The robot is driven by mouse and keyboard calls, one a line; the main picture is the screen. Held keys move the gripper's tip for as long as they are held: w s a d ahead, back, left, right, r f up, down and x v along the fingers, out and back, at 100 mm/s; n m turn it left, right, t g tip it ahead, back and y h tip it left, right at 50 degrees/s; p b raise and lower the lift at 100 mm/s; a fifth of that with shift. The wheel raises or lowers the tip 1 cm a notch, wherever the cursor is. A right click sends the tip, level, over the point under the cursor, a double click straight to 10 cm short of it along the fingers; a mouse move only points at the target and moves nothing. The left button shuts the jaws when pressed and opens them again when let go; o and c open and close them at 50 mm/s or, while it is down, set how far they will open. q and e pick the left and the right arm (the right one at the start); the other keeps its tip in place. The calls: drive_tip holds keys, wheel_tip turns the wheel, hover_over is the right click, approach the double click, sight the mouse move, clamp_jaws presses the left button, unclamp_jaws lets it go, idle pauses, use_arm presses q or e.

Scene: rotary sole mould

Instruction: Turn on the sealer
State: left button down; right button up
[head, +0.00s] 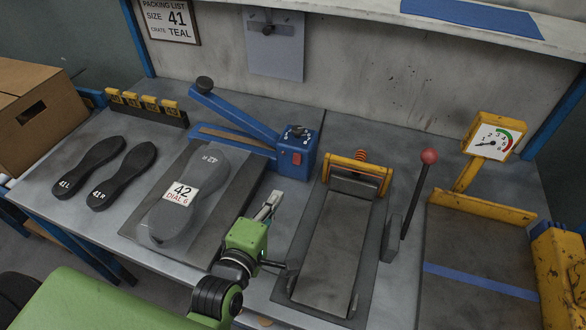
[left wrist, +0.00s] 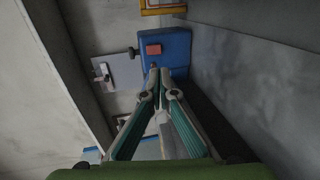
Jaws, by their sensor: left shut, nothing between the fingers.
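The blue sealer (head: 228,118) stands at the back middle of the table, its long arm raised to the left with a black knob at the end. Its control box (head: 300,165) has a dial on top and a red switch (head: 297,158) on the front face. In the left wrist view the box (left wrist: 178,62) and the red switch (left wrist: 153,50) are just beyond the fingertips. My left gripper (head: 275,197) is shut and empty, in front of and below the box, apart from the switch. It also shows in the left wrist view (left wrist: 159,72). My right gripper is not in view.
A grey sole (head: 201,215) tagged 42, dial 6, lies left of my gripper. Two black soles (head: 88,167) lie further left. A yellow-framed roller unit (head: 334,240), a red-knobbed lever (head: 417,195) and a gauge (head: 489,140) stand right. A cardboard box (head: 50,135) is far left.

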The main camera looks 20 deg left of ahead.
use_arm(q)
approach(297, 164)
drive_tip(key=p+x, duration=0.1)
drive_tip(key=x, duration=0.4)
drive_tip(key=shift+w+p, duration=0.25)
drive_tip(key=shift+p, duration=0.15)
drive_tip(key=shift+w+f, duration=0.15)
drive_tip(key=shift+w, duration=0.55)
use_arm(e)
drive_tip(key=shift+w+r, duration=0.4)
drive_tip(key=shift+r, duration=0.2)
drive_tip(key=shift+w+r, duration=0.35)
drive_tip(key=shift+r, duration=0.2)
